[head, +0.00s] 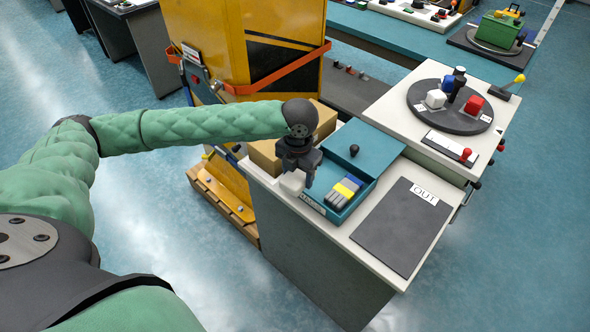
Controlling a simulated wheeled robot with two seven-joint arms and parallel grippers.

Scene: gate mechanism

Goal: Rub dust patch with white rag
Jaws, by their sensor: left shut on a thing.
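My left arm reaches in from the left, and its left gripper (298,172) points down at the near-left end of the white counter. It is shut on a small white bundle, the white rag (291,184), beside the left wall of a teal tray. The gripper partly covers the rag. I cannot tell whether the rag touches the counter top. I cannot make out a dust patch; the gripper and rag may hide part of the surface. My right gripper is not in view.
The teal tray (368,190) holds grey, yellow and blue items, with a dark knob (354,150) at its back part. A cardboard box (264,157) stands behind the gripper. A dark OUT mat (395,232) lies bare to the right. A turntable (450,121) carries colored blocks.

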